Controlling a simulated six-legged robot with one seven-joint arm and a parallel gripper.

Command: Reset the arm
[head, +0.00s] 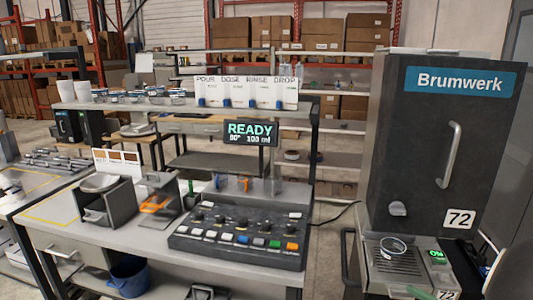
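My gripper is not in view in the head view, so its opening and anything it might hold do not show. The task names no object. In front of me are a workbench (130,235) and a tall dark dispenser labelled Brumwerk (412,150), numbered 72, at the right. A shallow round dish (393,246) sits on the dispenser's front tray. A small green display (437,257) is lit beside it.
A black control panel (240,238) with knobs and coloured buttons lies on the bench. A READY display (251,133) hangs below the shelf. A grey bin (105,203) and an orange-and-grey holder (157,196) stand left. A blue bucket (129,277) is beneath the bench.

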